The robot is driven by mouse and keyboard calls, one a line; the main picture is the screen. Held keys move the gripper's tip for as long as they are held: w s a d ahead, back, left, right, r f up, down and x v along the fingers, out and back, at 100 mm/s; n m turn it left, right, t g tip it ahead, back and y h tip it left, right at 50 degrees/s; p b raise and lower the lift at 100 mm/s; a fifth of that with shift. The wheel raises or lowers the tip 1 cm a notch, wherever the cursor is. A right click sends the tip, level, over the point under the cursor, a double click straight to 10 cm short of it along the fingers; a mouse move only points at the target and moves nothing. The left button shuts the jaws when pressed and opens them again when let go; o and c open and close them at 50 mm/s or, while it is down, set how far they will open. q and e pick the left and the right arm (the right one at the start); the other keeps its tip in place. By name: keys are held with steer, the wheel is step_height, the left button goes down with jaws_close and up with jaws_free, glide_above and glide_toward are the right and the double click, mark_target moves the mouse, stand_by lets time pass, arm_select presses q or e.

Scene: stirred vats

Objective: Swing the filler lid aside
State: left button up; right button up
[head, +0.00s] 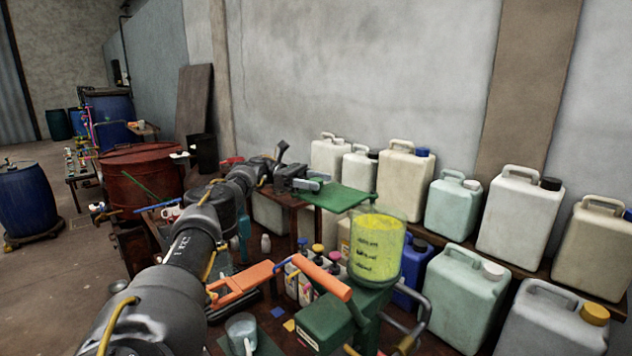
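A flat green plate (345,198), which looks like the filler lid, lies level just behind and left of a clear cup-shaped hopper (378,262) with dark markings and yellow contents. The hopper stands on a green machine body (325,322), and its top looks uncovered. My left arm reaches in from the lower left. Its grey gripper (312,181) is at the far left edge of the green plate. I cannot tell whether the fingers touch the plate or how far apart they are. My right gripper is not in view.
Orange handles (320,275) rise beside the hopper, and a grey cup (241,330) stands at the front. Several pale jerrycans (405,175) line the wall at right. A red-brown drum (140,180) stands at left. Open floor shows at far left.

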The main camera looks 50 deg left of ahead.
arm_select(q)
steer(key=shift+r, duration=0.1)
steer(key=shift+r, duration=0.25)
steer(key=r+b, duration=0.1)
steer(key=s+d+r, duration=0.1)
steer(key=r, duration=0.1)
steer(key=r+b, duration=0.1)
steer(key=r, duration=0.1)
steer(key=shift+s+d+b, duration=0.3)
steer(key=shift+s, duration=0.05)
steer(key=s+d+r+b, duration=0.4)
steer(key=s+d+r, duration=0.3)
steer(key=s+d, duration=0.1)
steer(key=shift+d+r, duration=0.15)
steer(key=shift+d, duration=0.15)
